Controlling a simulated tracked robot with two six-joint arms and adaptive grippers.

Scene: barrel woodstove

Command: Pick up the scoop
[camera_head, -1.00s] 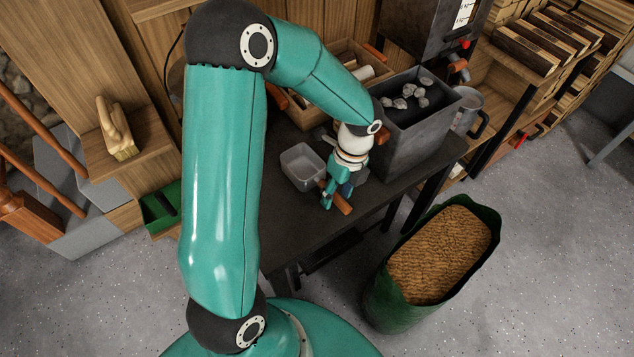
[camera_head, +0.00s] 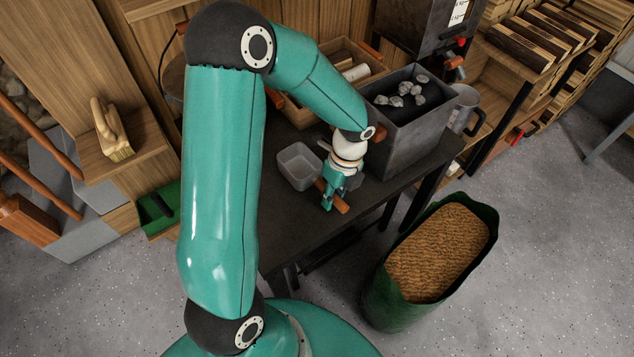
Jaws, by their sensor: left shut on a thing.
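The scoop has a grey, open bowl (camera_head: 298,166) and an orange-brown handle (camera_head: 341,206). The fingers hide part of the handle. I cannot tell whether the bowl touches the tabletop. My right gripper is not in view.
A wooden crate (camera_head: 345,52) is behind. A green sack of brown pellets (camera_head: 376,297) stands on the floor before the table.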

